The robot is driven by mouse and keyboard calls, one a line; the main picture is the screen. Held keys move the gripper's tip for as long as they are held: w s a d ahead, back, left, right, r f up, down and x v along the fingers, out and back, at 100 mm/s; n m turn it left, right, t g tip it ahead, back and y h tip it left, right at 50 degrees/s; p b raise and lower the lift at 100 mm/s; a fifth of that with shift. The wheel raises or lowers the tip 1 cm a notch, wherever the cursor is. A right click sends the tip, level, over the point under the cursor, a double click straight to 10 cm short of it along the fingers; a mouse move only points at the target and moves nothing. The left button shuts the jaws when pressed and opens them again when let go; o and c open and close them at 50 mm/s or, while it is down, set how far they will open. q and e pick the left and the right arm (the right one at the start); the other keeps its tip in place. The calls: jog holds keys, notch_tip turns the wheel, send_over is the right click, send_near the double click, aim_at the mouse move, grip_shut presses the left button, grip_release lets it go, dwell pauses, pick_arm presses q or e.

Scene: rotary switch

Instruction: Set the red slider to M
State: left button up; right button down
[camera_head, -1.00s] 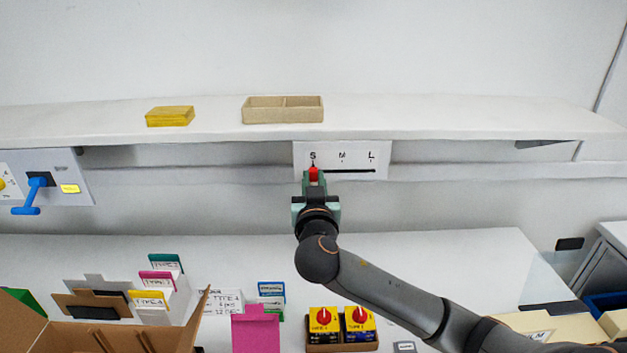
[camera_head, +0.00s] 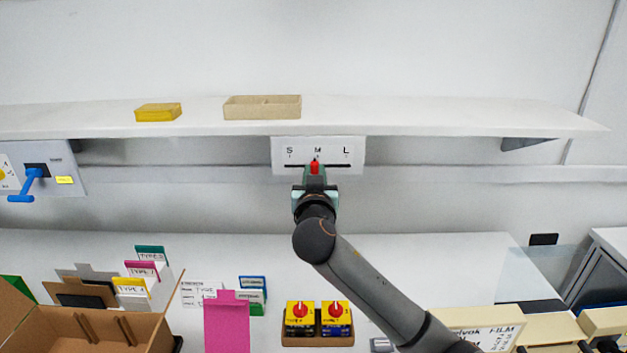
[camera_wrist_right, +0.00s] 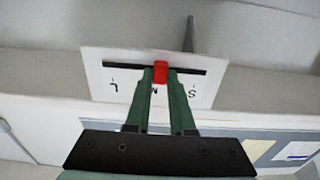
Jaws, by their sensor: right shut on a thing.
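The red slider (camera_head: 315,168) sits in a dark horizontal slot on a white panel (camera_head: 281,164) marked S, M and L, under the shelf. In the head view the slider is directly below the M, at the middle of the slot. My right gripper (camera_head: 315,179) is shut on the slider from the front. In the right wrist view the panel appears upside down, and the green fingers of my right gripper (camera_wrist_right: 161,77) hold the red slider (camera_wrist_right: 160,69) on both sides, by the partly covered M. My left gripper is not in view.
The shelf (camera_head: 420,120) above holds a yellow box (camera_head: 158,112) and a beige tray (camera_head: 262,114). A blue lever (camera_head: 28,186) is on a panel at left. Below, the table (camera_head: 430,265) carries a cardboard box (camera_head: 120,330), cards and red-knobbed yellow switches (camera_head: 333,312).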

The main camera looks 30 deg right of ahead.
jog(key=shift+s+d, duration=0.2)
jog(key=shift+d, duration=0.15)
jog(key=c, duration=0.8)
grip_release()
jog(key=shift+o, duration=0.2)
jog(key=b+v, duration=0.2)
jog(key=v, duration=1)
jog(key=shift+s, duration=0.3)
jog(key=shift+a, duration=0.1)
